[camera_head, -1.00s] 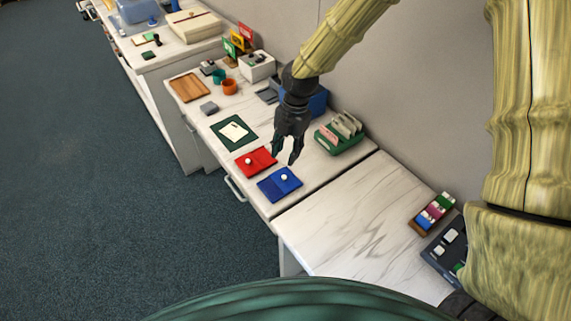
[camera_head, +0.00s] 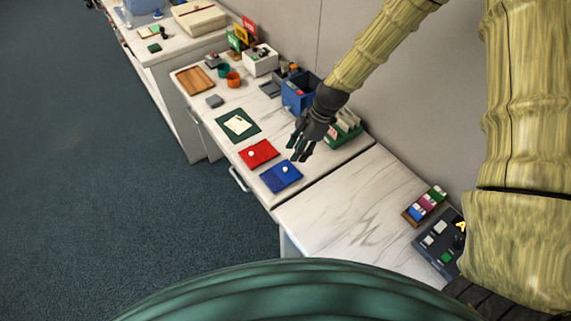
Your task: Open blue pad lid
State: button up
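The blue pad (camera_head: 281,179) lies flat on the white marbled counter near its front edge, with a small white knob on its top. Its lid looks closed.
A green holder with cards (camera_head: 344,129) and a blue bin (camera_head: 299,92) stand behind my gripper. A dark green mat (camera_head: 238,125) lies beyond the red pad. A colored block rack (camera_head: 425,206) sits on the right counter, whose middle (camera_head: 345,205) is clear.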

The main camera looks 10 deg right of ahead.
aim_at(286, 169)
jog(key=shift+p+x, duration=1.25)
jog(key=shift+x, duration=2.8)
jog(key=shift+c, duration=0.3)
